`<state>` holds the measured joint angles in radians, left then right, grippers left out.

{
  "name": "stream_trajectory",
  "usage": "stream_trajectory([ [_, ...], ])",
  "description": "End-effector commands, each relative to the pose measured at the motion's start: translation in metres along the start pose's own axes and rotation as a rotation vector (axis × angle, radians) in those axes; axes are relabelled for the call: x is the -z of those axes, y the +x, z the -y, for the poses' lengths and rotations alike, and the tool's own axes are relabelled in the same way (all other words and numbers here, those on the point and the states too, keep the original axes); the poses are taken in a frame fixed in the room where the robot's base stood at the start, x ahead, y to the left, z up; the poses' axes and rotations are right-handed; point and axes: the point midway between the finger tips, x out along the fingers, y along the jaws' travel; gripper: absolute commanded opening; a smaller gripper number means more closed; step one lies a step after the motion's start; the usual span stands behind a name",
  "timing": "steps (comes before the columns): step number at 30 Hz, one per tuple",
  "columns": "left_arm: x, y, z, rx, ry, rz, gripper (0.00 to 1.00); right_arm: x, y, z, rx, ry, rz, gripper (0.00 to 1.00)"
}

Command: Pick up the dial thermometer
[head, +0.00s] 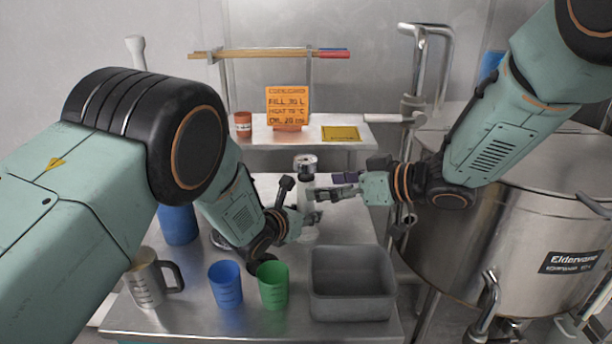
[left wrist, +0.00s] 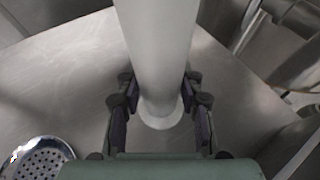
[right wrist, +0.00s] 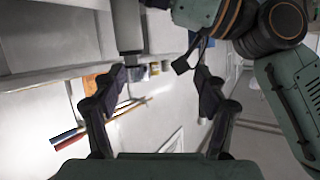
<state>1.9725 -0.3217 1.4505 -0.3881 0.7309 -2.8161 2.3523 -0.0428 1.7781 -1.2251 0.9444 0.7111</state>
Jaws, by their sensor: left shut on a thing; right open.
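A pale grey upright cylinder with a dark-rimmed metal top (head: 306,161) stands in the middle of the bench. No dial face is clear on it, so I cannot tell whether it is the dial thermometer. My left gripper (head: 308,219) is shut on its lower part; in the left wrist view the fingers press both sides of the cylinder (left wrist: 160,45), just above its flared foot. My right gripper (head: 322,188) is open and empty, beside the cylinder's upper part. In the right wrist view the cylinder (right wrist: 127,25) is beyond the left fingertip.
A grey bin (head: 350,307), green cup (head: 272,288), blue cup (head: 226,287) and metal jug (head: 146,281) stand at the front. A perforated metal strainer (left wrist: 36,160) lies near the left gripper. A shelf (head: 350,144) is behind; a large steel vat (head: 500,235) is right.

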Motion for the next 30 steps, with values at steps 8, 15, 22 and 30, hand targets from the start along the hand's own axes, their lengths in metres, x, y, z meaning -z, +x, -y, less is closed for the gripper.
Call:
stream_trajectory([
  [8, 0.000, 0.000, 0.000, 0.000, 0.000, 0.000, 0.00, -0.011, -0.015, -0.015, -0.086, -0.041, -0.297, 0.77],
  [15, 0.000, 0.000, 0.000, 0.000, 0.000, 0.000, 0.00, -0.013, -0.023, -0.026, -0.159, -0.080, -0.382, 0.77],
  [22, 0.000, 0.000, 0.000, 0.001, 0.000, 0.000, 0.00, 0.002, 0.010, -0.031, -0.160, -0.086, -0.385, 0.77],
  [30, 0.000, 0.000, 0.000, 0.000, 0.000, -0.001, 0.00, 0.013, 0.035, -0.035, -0.162, -0.081, -0.384, 0.77],
])
